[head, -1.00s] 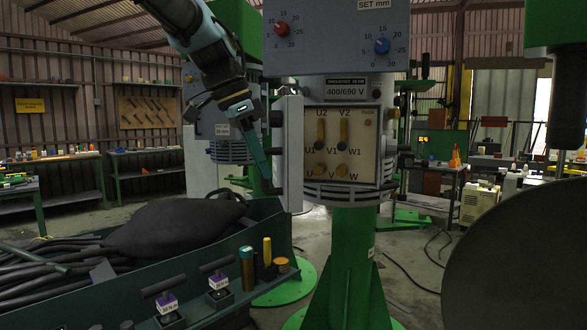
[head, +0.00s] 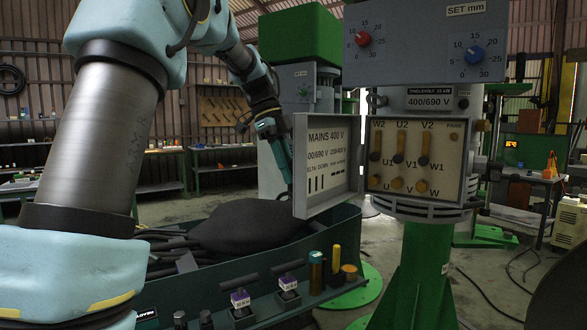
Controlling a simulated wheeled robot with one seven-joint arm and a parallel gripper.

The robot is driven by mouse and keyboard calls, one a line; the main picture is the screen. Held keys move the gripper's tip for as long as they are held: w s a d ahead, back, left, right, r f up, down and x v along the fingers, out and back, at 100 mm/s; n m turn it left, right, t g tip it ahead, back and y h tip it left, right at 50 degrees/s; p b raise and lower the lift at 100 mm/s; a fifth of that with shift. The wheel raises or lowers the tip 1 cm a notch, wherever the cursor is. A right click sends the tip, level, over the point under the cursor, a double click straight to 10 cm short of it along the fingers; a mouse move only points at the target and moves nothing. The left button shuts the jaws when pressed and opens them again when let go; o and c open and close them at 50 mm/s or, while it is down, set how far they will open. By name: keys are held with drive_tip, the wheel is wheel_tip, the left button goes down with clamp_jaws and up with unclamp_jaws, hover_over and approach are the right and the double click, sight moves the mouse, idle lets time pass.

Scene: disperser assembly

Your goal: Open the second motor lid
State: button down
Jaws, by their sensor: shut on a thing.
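The near motor's terminal box (head: 457,188) stands open on a green stand, with brass links across terminals marked W2, U2, V2, U1, V1 and W1. Its grey lid (head: 345,180) is swung out to the left, its inner face with the "MAINS 400 V" label turned toward me. My gripper (head: 287,192) is at the lid's free left edge, shut on the lid. The lid hides part of the fingertips' contact.
A green-grey bin (head: 190,290) with dark hoses and a black bag (head: 260,205) lies below the lid. Its front ledge holds purple-marked tools (head: 240,300) and small cylinders (head: 335,265). Another motor (head: 310,90) stands behind. A control box (head: 430,45) sits above the terminals.

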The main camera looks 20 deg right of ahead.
drive_tip(key=shift+w, duration=0.1)
idle(0.3)
drive_tip(key=c, duration=0.8)
unclamp_jaws()
drive_tip(key=v, duration=1)
drive_tip(key=shift+r+b, duration=0.4)
drive_tip(key=shift+w+f, duration=0.1)
